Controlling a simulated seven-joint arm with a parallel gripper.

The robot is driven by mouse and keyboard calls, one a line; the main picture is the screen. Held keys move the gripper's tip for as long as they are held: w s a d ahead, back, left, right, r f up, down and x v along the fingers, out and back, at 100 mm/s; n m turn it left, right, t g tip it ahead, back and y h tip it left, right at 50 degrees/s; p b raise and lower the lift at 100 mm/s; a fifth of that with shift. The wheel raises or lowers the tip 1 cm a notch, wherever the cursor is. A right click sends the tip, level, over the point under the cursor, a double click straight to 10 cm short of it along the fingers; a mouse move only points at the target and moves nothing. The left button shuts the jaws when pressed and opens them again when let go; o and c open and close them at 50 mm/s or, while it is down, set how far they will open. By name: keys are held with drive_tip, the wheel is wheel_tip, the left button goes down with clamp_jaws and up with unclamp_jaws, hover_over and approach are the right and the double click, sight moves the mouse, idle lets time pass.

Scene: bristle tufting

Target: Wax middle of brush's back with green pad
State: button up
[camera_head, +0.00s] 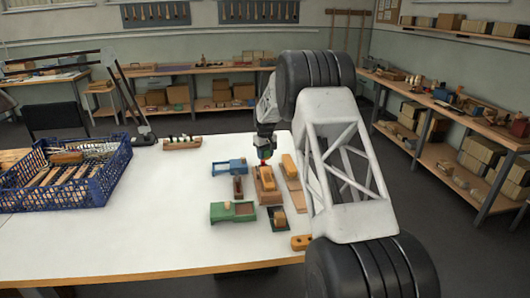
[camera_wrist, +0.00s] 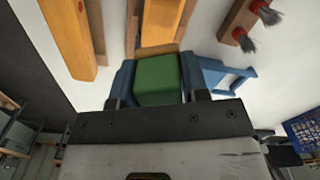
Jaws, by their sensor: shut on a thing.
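The orange wooden brush block (camera_head: 266,176) lies in a brown wooden holder on the white table, and its back shows at the top of the wrist view (camera_wrist: 160,20). My gripper (camera_head: 264,158) points down at its far end. In the wrist view it is shut on the green pad (camera_wrist: 158,78), with a blue part on either side. The pad overlaps the near end of the brush in that view. Whether it touches the wood cannot be told. The pad's underside is hidden.
A second orange block (camera_head: 289,166) lies close on the right. A small brown piece with dark tufts (camera_wrist: 249,25) lies beside.

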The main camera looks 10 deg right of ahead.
sight(265, 170)
drive_tip(key=shift+f, duration=2.75)
drive_tip(key=shift+s+f, duration=0.2)
drive_tip(key=shift+s, duration=0.25)
drive_tip(key=shift+s+f, duration=0.2)
drive_tip(key=shift+s, duration=0.25)
drive_tip(key=shift+c, duration=0.3)
drive_tip(key=shift+s+f, duration=0.1)
drive_tip(key=shift+s, duration=1.05)
drive_tip(key=shift+w, duration=1.9)
drive_tip(key=shift+w+r, duration=0.2)
drive_tip(key=shift+r, duration=0.05)
drive_tip(key=shift+s+r, duration=0.1)
drive_tip(key=shift+r, duration=3.7)
drive_tip(key=shift+f, duration=0.1)
